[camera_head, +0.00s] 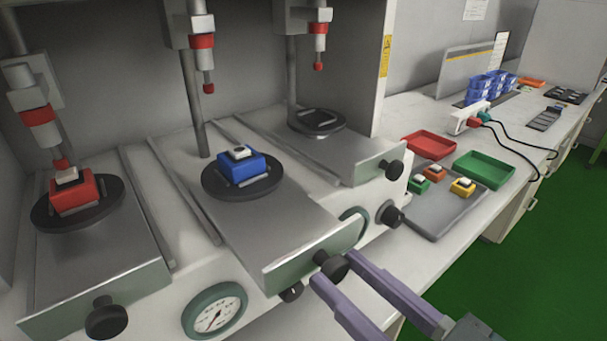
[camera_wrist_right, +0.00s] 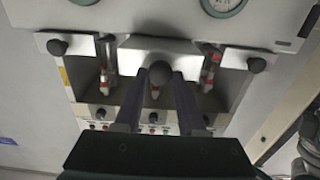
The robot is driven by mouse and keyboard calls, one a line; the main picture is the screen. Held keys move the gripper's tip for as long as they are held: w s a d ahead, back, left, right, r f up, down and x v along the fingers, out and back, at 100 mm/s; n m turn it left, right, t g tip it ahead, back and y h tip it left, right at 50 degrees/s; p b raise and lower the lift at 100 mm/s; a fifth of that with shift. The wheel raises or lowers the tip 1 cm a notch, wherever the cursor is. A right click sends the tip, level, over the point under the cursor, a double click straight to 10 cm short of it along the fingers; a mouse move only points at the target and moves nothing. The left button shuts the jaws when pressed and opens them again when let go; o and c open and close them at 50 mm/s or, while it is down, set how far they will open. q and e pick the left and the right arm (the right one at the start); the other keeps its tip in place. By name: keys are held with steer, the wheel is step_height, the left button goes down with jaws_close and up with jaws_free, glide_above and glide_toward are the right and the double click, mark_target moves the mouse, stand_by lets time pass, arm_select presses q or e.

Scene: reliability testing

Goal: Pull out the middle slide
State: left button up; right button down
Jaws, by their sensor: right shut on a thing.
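The middle slide (camera_head: 285,225) is a grey metal plate with a black front knob (camera_head: 332,265). Its front edge stands farther out than the slides on either side. A blue block (camera_head: 241,166) with a white top sits on its round black disc (camera_head: 270,184). My right gripper (camera_head: 337,268) has its two purple fingers on either side of the knob, shut on it. In the right wrist view, the knob (camera_wrist_right: 160,73) lies between the fingertips (camera_wrist_right: 159,82). My left gripper is not in view.
The left slide (camera_head: 133,250) carries a red block (camera_head: 74,194) under a press head. The right slide (camera_head: 340,155) has a dark round disc. A pressure gauge (camera_head: 214,311) is on the front panel. A grey tray (camera_head: 440,216) with small blocks and red and green bins stand on the right.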

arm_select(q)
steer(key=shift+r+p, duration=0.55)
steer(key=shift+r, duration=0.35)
arm_select(e)
steer(key=v, duration=0.7)
steer(key=shift+s+d, duration=0.25)
steer(key=shift+s, duration=0.05)
steer(key=c, duration=0.5)
jaws_free()
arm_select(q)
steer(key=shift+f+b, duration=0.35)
arm_select(e)
steer(key=v, duration=1)
steer(key=shift+w+a, duration=0.1)
